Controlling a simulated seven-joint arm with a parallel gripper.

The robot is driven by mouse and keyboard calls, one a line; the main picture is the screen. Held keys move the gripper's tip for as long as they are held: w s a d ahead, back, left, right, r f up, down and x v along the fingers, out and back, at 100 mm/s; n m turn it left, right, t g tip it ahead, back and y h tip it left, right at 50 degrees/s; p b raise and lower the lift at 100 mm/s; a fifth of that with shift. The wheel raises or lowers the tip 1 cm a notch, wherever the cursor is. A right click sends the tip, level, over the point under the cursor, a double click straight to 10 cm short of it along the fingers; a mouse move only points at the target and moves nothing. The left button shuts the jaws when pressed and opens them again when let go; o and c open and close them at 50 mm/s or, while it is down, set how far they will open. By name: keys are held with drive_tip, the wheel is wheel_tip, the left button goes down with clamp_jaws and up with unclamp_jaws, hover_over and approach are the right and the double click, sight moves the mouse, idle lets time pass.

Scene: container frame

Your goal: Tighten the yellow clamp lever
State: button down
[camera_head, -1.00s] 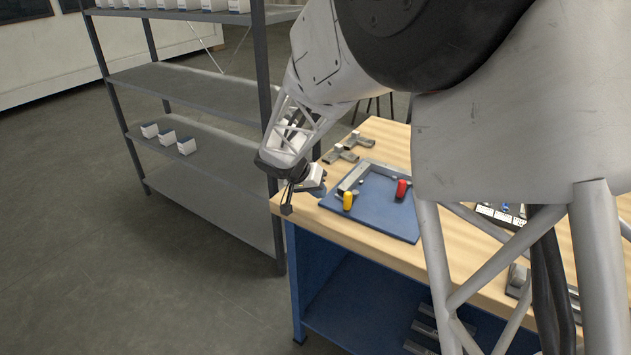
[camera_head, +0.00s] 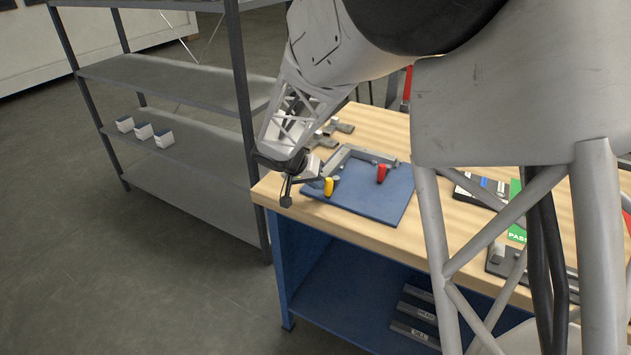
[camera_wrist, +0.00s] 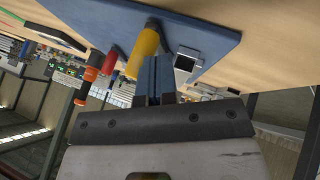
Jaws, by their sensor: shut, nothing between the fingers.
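The yellow clamp lever (camera_head: 329,187) stands up at the near left part of the blue plate (camera_head: 372,205) on the bench. My gripper (camera_head: 314,178) is just left of it, low over the bench's left end. In the wrist view the yellow lever (camera_wrist: 146,50) rises right by the tips of my shut, empty fingers (camera_wrist: 156,68). I cannot tell whether they touch it. A red lever (camera_head: 381,173) stands further right on the plate; it also shows in the wrist view (camera_wrist: 111,60).
A grey angled bracket (camera_head: 350,152) lies along the plate's back. Grey metal parts (camera_head: 335,129) lie behind it. A green card (camera_head: 517,212) and other items lie to the right. A grey shelf unit (camera_head: 180,135) stands to the left.

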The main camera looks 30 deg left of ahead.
drive_tip(key=shift+d+n+y, duration=0.3)
drive_tip(key=shift+d+n, duration=0.2)
drive_tip(key=shift+s+d+n+t+y, duration=0.1)
drive_tip(key=shift+d+n+t+y, duration=0.3)
drive_tip(key=shift+d+n+y, duration=0.7)
drive_tip(key=shift+d+n, duration=0.4)
drive_tip(key=shift+n, duration=0.3)
drive_tip(key=d+n+y, duration=0.1)
drive_tip(key=w+d+n+y, duration=0.1)
drive_tip(key=d+n, duration=0.1)
drive_tip(key=n, duration=0.1)
drive_tip(key=shift+w+d+y, duration=0.1)
drive_tip(key=shift+w+y, duration=0.3)
drive_tip(key=shift+w+d, duration=0.8)
drive_tip(key=shift+d, duration=0.05)
drive_tip(key=shift+w+d+n+y, duration=0.35)
drive_tip(key=shift+w+n+y, duration=0.15)
drive_tip(key=shift+n, duration=0.4)
drive_tip(key=shift+w+d, duration=0.25)
drive_tip(key=shift+w, duration=0.25)
drive_tip(key=shift+w+d, duration=0.25)
drive_tip(key=shift+w, duration=0.2)
drive_tip(key=shift+w+d, duration=0.15)
drive_tip(key=shift+w, duration=0.05)
